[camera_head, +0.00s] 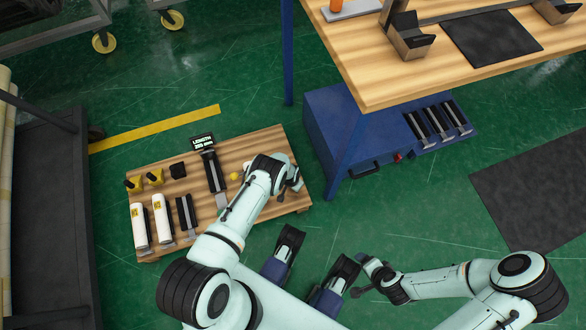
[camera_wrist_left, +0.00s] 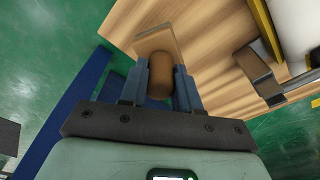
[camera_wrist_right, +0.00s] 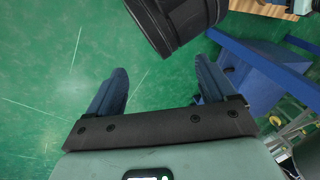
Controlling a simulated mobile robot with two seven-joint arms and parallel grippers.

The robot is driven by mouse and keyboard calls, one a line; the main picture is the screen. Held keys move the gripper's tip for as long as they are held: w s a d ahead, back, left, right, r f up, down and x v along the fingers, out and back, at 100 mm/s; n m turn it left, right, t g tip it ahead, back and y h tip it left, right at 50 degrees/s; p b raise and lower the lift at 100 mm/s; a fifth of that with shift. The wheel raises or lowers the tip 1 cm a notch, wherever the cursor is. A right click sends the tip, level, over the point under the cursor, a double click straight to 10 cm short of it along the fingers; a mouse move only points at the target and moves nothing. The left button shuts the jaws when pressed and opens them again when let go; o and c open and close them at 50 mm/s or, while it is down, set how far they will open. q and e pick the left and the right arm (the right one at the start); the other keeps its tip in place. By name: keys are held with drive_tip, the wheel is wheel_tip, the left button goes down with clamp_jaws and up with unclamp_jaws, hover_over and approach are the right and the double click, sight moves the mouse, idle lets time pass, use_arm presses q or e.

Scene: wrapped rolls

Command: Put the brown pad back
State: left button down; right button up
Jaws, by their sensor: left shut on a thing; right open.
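The brown pad (camera_wrist_left: 160,78) shows in the left wrist view as a rounded brown body between the fingers, with a flat tan part (camera_wrist_left: 157,44) just beyond it. My left gripper (camera_wrist_left: 161,85) is shut on it, over the near edge of the low wooden board (camera_wrist_left: 210,62). In the head view my left gripper (camera_head: 292,186) is at the right end of that board (camera_head: 262,141), and my arm and hand hide the pad. My right gripper (camera_wrist_right: 158,90) is open and empty over the green floor; in the head view it is at lower right (camera_head: 366,272).
The lower right floor is mostly clear.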

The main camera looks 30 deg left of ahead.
use_arm(q)
wheel_tip(320, 180, down, 3)
drive_tip(key=shift+s+f+b, duration=0.1)
drive_tip(key=shift+f+b, duration=0.05)
drive_tip(key=shift+b, duration=0.5)
drive_tip(key=shift+f, duration=0.3)
use_arm(e)
drive_tip(key=w+f, duration=0.1)
drive_tip(key=w+d+f, duration=0.1)
drive_tip(key=shift+w+d+t+h, duration=0.2)
drive_tip(key=shift+w+t+h, duration=0.1)
drive_tip(key=shift+w+t, duration=0.1)
use_arm(q)
drive_tip(key=shift+f, duration=0.1)
drive_tip(key=c, duration=0.8)
unclamp_jaws()
use_arm(e)
drive_tip(key=shift+s+f, duration=0.2)
drive_tip(key=shift+r, duration=0.1)
